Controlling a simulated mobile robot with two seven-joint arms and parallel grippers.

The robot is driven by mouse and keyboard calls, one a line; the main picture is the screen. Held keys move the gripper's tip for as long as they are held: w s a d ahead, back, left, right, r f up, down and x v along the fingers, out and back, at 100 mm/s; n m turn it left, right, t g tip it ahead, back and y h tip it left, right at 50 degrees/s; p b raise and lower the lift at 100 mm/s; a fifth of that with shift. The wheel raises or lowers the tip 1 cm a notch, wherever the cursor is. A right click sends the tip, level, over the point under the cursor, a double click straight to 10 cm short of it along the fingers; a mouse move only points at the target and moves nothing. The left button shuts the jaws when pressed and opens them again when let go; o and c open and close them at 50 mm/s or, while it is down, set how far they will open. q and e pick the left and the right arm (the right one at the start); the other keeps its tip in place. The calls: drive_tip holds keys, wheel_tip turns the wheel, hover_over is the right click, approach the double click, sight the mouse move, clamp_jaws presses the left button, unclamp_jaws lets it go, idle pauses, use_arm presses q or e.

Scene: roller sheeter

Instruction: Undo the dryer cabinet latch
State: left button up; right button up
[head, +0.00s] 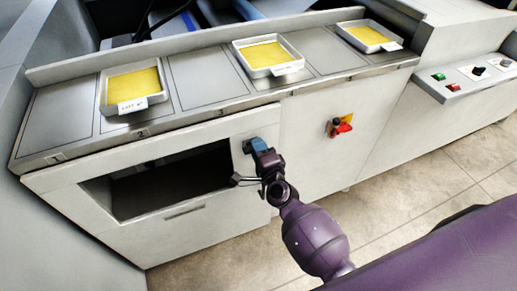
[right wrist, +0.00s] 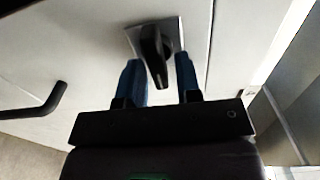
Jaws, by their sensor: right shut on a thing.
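The latch is a dark lever (right wrist: 154,52) on a light square plate (right wrist: 133,38) in the right wrist view. Its lever points down toward my gripper. My right gripper (head: 258,145) is at the front panel of the cabinet (head: 233,168), beside the dark opening, and hides most of the latch in the head view. My left gripper is not in view.
A red and yellow rotary switch (head: 340,126) sits on the panel to the right. Trays with yellow sheets (head: 134,88) (head: 268,56) (head: 368,36) stand on the counter above. A dark bar handle (right wrist: 38,106) shows in the right wrist view. Tiled floor (head: 400,180) lies in front.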

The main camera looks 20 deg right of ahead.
drive_tip(key=o, duration=0.6)
drive_tip(key=s, duration=1)
drive_tip(key=shift+s+d, duration=0.15)
drive_tip(key=shift+s, duration=0.25)
idle(0.3)
